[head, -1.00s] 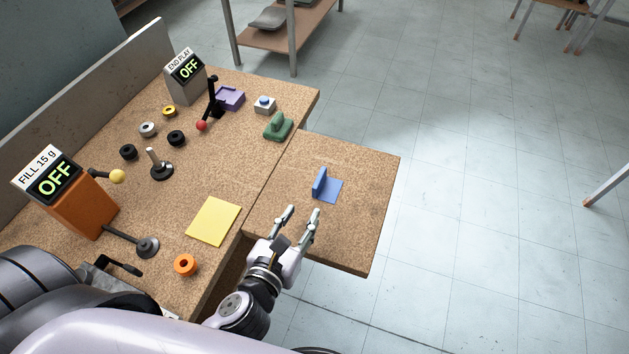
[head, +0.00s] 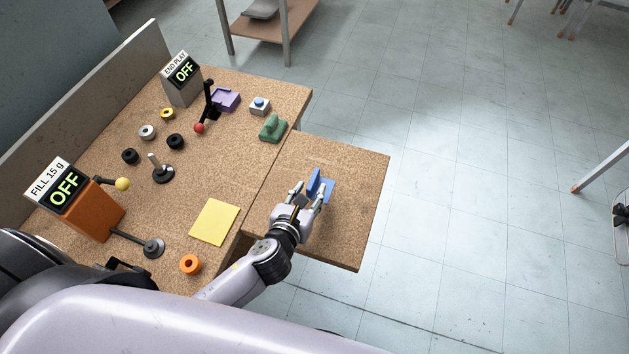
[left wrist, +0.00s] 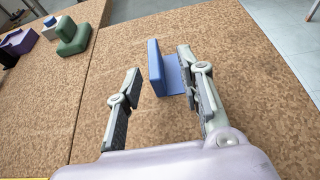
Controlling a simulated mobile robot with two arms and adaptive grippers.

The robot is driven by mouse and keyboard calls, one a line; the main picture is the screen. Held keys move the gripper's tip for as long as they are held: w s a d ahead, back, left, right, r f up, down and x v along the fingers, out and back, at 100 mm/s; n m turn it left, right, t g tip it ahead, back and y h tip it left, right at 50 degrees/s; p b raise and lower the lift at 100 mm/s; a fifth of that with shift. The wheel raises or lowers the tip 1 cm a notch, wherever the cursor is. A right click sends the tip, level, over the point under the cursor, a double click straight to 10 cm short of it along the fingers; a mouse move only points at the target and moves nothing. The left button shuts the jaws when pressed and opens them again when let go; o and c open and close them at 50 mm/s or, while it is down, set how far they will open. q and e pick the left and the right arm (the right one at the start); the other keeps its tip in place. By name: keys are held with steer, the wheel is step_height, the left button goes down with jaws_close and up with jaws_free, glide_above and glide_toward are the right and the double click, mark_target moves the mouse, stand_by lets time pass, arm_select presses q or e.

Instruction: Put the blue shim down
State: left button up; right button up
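The blue shim (head: 314,182) is an L-shaped piece with an upright fin and a flat base, resting on the cork side board. In the left wrist view the blue shim (left wrist: 157,68) stands between and just beyond the fingertips, closer to the right finger. My left gripper (head: 308,192) is open around the near side of the shim; in the left wrist view the gripper (left wrist: 160,75) shows a wide gap, with the left finger clear of the fin. The right finger overlaps the view of the base; contact cannot be told. My right gripper is not in view.
The side board (head: 345,225) is otherwise bare. The main bench (head: 215,150) holds a green block (head: 272,129), a yellow sheet (head: 214,222), an orange ring (head: 190,264), a lever (head: 208,105) and two OFF displays. Open floor lies to the right.

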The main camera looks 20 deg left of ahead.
mark_target(311, 182)
arm_select(q)
steer(key=shift+a+p+x, duration=0.2)
steer(key=shift+x, duration=1.25)
steer(key=shift+a+p+x, duration=0.2)
steer(key=shift+x, duration=1.25)
steer(key=shift+r, duration=0.1)
steer(key=shift+c, duration=0.4)
jaws_close()
